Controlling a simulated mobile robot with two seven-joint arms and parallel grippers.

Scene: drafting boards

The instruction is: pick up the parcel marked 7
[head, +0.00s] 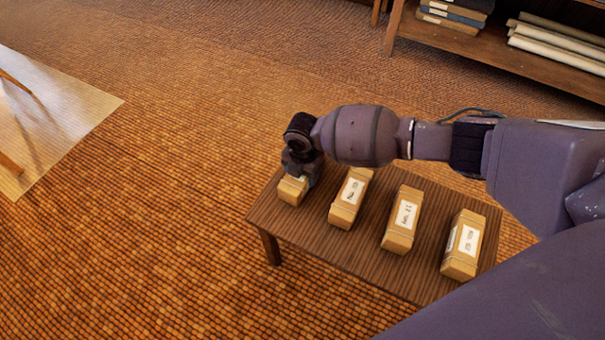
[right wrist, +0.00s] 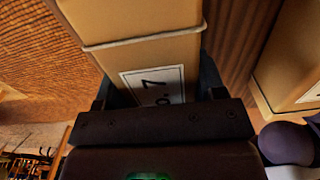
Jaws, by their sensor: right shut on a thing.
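The parcel marked 7 (head: 291,191) is a tan box at the left end of the small wooden table, mostly covered by my right gripper in the head view. In the right wrist view the parcel (right wrist: 140,22) has a light string around it and a white label reading "7". My right gripper (head: 301,172) is over it from above, its fingers on both sides of the parcel, shut on it. Whether the parcel touches the table cannot be told. My left gripper is not in view.
The dark wooden table (head: 335,252) also holds three similar labelled parcels in a row to the right: one close by (head: 350,198), a middle one (head: 402,220) and a far right one (head: 463,244). A shelf (head: 480,50) with books and rolls stands behind.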

